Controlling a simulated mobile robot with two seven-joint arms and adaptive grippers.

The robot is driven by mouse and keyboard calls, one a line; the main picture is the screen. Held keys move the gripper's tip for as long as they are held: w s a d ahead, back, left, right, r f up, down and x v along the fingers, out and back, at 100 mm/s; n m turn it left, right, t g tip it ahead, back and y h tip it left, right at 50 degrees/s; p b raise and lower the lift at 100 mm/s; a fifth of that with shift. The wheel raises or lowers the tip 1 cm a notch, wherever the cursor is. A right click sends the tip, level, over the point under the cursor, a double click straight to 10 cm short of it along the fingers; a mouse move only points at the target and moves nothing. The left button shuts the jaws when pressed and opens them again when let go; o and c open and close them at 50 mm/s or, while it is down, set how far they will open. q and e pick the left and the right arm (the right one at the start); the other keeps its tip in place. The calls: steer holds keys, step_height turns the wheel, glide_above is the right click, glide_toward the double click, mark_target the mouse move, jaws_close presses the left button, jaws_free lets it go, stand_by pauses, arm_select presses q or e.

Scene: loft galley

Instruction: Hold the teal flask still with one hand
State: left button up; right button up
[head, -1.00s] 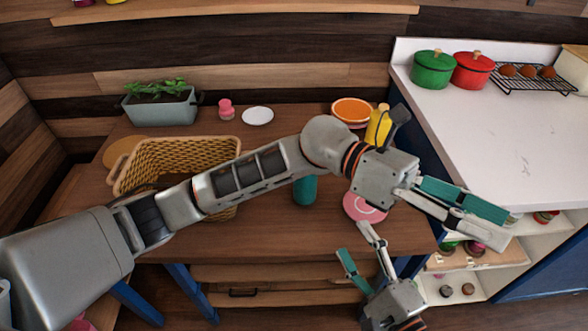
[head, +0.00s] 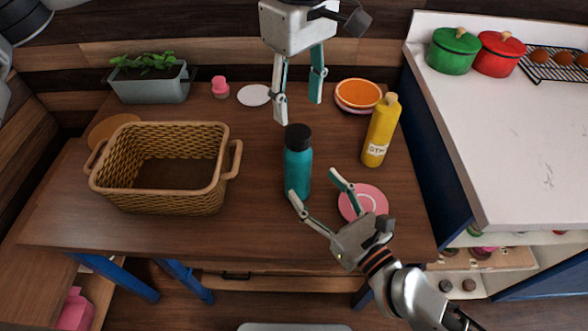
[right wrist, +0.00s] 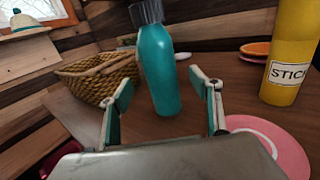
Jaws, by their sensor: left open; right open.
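The teal flask (head: 298,168) with a black cap stands upright on the wooden table, right of the basket. It also shows in the right wrist view (right wrist: 158,70), between and beyond the open fingers. My right gripper (head: 312,184) is open, its fingertips near the flask's lower front; I cannot tell whether they touch it. In the right wrist view my right gripper (right wrist: 163,88) shows nothing held. My left gripper (head: 298,100) is open and empty, pointing down above and behind the flask's cap.
A wicker basket (head: 160,199) stands left of the flask. A planter (head: 150,86), pink item (head: 220,87) and white saucer (head: 254,95) are at the back.

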mark_target(298, 132)
steer(key=shift+x, duration=3.85)
jaws_close()
arm_select(q)
steer(key=n, duration=0.4)
steer(key=shift+f, duration=4)
steer(key=shift+n, duration=0.3)
steer(key=c, duration=1.2)
steer(key=shift+o, duration=0.2)
